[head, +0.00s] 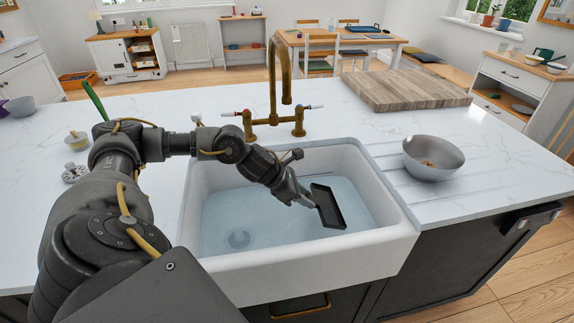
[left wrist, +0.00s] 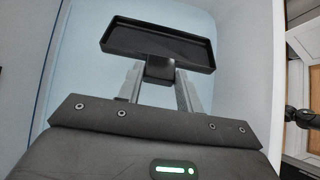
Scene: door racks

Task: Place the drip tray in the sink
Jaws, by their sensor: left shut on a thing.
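The drip tray (head: 328,206) is a black, shallow rectangular tray with a raised rim. It is inside the outline of the white sink (head: 300,263), toward its right side; whether it touches the sink floor is hard to tell. My left gripper (head: 309,199) reaches into the sink from the left and is shut on the tray's near end. In the left wrist view the tray (left wrist: 158,44) extends beyond the fingers, and its small black tab sits between the fingertips (left wrist: 159,72). The sink holds pale blue water or a blue bottom, with a round drain at the left.
A brass tap (head: 272,112) stands behind the sink. A metal bowl (head: 432,157) is on the counter to the right, and a wooden board (head: 405,88) lies behind it. Small items stand on the left counter. The ribbed counter right of the sink is mostly clear.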

